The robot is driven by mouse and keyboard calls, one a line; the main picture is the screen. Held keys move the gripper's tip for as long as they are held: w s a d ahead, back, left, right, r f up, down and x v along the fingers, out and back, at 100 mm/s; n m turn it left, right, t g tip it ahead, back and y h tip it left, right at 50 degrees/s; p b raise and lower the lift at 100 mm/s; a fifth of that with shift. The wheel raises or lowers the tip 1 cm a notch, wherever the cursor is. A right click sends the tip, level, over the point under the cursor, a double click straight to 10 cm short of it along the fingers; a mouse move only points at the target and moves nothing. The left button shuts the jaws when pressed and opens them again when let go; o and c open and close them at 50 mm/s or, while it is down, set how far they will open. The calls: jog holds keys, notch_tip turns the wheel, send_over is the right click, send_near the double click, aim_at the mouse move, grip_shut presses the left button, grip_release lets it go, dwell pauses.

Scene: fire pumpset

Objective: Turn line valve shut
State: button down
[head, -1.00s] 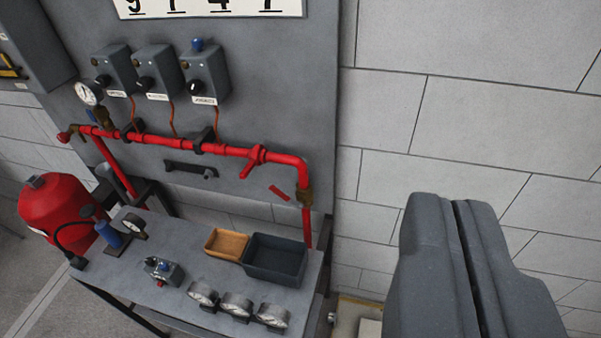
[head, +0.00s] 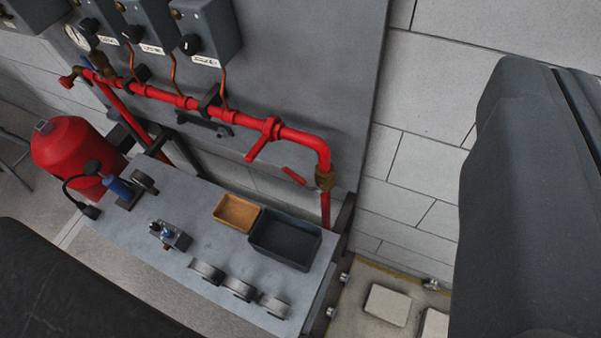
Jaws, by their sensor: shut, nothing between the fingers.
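The line valve (head: 270,128) appears to be the red fitting on the red pipe, with a red lever (head: 257,148) slanting down and left, across the pipe's run. A short separate red bar (head: 294,176) shows on the panel below the pipe, right of the lever. My gripper (head: 557,82) is large and grey at the right edge, its fingers shut together with a thin seam between them. It is empty and well to the right of the valve in the picture, not touching it. Part of it is cut off by the frame.
Below the pipe stands a grey bench (head: 190,210) with an orange tray (head: 236,212), a dark bin (head: 285,240), several gauges and a small fitting (head: 169,236). A red tank (head: 75,148) stands left. Grey boxes (head: 205,28) hang above. A dark shape covers the bottom left.

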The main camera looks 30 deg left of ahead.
jog(key=w+f+g+y, duration=0.1)
jog(key=w+f+y, duration=0.1)
jog(key=w+f, duration=0.4)
jog(key=m+g+y+b, duration=0.2)
jog(key=m+g+y, duration=0.2)
send_near(301, 178)
jog(key=w+a, duration=0.3)
jog(key=w, duration=0.3)
jog(key=shift+s+a+f, duration=0.1)
jog(key=shift+a+f, duration=0.1)
jog(key=shift+f, duration=0.25)
jog(key=shift+s+a+f, duration=0.1)
jog(key=shift+a+f, duration=0.05)
jog(key=shift+f, duration=0.35)
jog(key=shift+w+d, duration=0.1)
jog(key=shift+d, duration=0.15)
jog(key=shift+a+g, duration=0.1)
jog(key=shift+g, duration=0.2)
